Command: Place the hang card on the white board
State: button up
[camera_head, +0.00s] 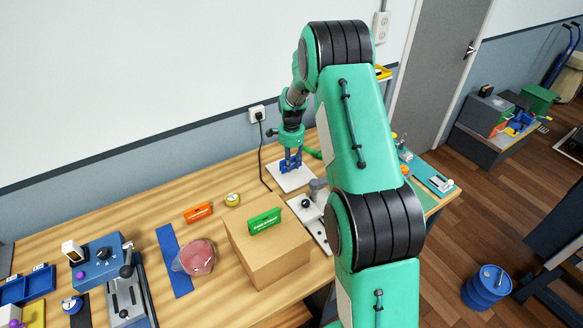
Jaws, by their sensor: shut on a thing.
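The white board (281,180) lies flat on the wooden table near the wall. My gripper (290,168) points down over it with its blue fingers close to the board's surface. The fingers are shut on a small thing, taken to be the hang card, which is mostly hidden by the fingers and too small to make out. I cannot tell whether it touches the board.
A cardboard box (268,258) bears a green block (265,221). An orange block (198,212), a yellow tape measure (232,199), a reddish round thing (197,258) and a blue strip (173,262) lie left. A grey metal device (309,211) stands just in front of the board.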

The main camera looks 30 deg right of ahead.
jog(key=shift+f, duration=0.95)
jog(key=shift+f, duration=0.1)
jog(key=o, duration=0.7)
jog(key=shift+o, duration=0.2)
notch_tip(320, 180, up, 12)
jog(key=shift+r+p, duration=0.1)
jog(key=shift+p, duration=0.75)
